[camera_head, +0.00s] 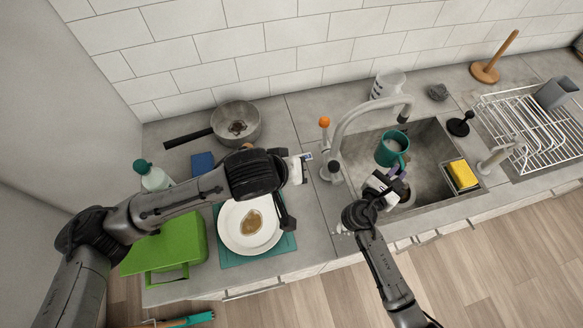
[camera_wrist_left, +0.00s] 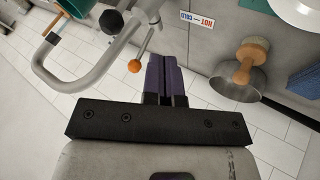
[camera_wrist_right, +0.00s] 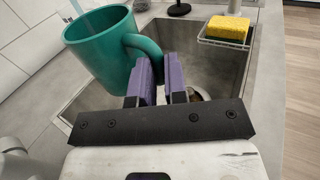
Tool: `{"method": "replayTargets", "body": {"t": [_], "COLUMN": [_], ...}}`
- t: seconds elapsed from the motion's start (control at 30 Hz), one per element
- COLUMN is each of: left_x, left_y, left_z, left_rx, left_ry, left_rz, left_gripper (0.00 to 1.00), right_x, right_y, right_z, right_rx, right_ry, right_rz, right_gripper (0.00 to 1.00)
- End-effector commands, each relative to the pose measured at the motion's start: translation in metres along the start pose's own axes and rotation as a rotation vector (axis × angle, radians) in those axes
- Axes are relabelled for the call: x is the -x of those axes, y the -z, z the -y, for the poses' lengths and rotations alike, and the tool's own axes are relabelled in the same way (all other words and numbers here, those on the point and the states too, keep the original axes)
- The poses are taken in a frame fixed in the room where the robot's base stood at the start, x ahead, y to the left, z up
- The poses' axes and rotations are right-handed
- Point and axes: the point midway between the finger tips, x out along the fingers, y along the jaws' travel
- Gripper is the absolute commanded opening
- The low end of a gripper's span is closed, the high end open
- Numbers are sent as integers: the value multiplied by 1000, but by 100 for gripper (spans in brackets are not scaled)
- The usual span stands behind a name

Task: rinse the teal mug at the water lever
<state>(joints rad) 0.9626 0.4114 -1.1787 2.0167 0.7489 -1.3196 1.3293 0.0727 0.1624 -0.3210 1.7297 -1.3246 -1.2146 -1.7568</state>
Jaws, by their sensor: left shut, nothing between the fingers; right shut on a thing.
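The teal mug (camera_head: 391,152) is held over the sink, under the faucet's spout (camera_head: 406,104). Its inside looks pale in the head view. My right gripper (camera_wrist_right: 155,82) is shut on the mug's handle, and the mug (camera_wrist_right: 102,48) looks roughly upright. A pale streak shows above the mug's rim in the right wrist view; I cannot tell if it is water. The water lever (camera_head: 324,122) has an orange ball end and stands by the faucet base. My left gripper (camera_head: 305,160) is shut and empty, near the lever; the orange ball (camera_wrist_left: 134,66) lies just left of its fingers.
The sink (camera_head: 432,160) has a yellow sponge (camera_head: 462,173) on a caddy. A dish rack (camera_head: 530,125) stands right. A pan (camera_head: 236,124), a plate (camera_head: 246,225) and a green bin (camera_head: 168,247) are left. A HOT-COLD label (camera_wrist_left: 197,20) is near the lever.

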Motion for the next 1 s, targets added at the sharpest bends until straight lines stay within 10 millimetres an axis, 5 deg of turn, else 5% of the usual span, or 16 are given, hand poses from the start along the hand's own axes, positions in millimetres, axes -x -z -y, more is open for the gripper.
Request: {"method": "replayTargets", "body": {"t": [0.27, 0.6, 1.0], "left_x": [-49, -61, -63], "left_y": [0, 2, 1], "left_z": [0, -32, -37], "left_rx": [-1, -3, -2], "left_ry": [1, 0, 0], "left_rz": [2, 0, 1], "left_gripper": [0, 0, 0], "right_x": [0, 0, 0], "right_y": [-1, -1, -1], "right_z": [0, 0, 0], "right_rx": [-2, -2, -2], "right_ry": [0, 0, 0], "right_rz": [2, 2, 2], "right_gripper": [0, 0, 0]}}
